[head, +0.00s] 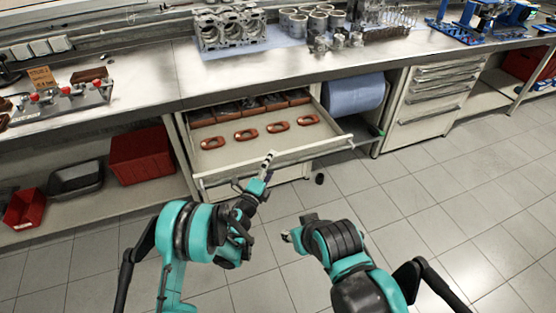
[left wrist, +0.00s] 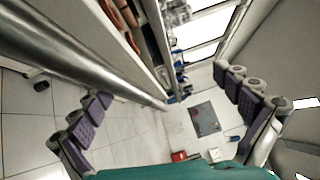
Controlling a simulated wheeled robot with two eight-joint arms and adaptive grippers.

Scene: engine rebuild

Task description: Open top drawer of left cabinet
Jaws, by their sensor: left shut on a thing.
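The top drawer (head: 225,158) of the left cabinet stands pulled out under the bench, with several orange-brown parts (head: 247,134) in a row and dark parts behind them. Its long bar handle (head: 312,149) runs along the front; it also crosses the upper left of the left wrist view (left wrist: 85,62). My left gripper (head: 267,163) is at the middle of the drawer front, shut on the handle. Its fingers look widely spaced in the left wrist view (left wrist: 172,115), and the contact is hard to see. My right gripper (head: 290,236) is apart from the drawer, low in front of it; its fingers are unclear.
The bench (head: 150,73) above holds an engine block (head: 230,28) and other parts. A blue roll (head: 355,94) sits right of the drawer, beside another drawer cabinet (head: 432,95). Red bins (head: 141,155) stand on the lower left shelf. The tiled floor (head: 450,200) at right is clear.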

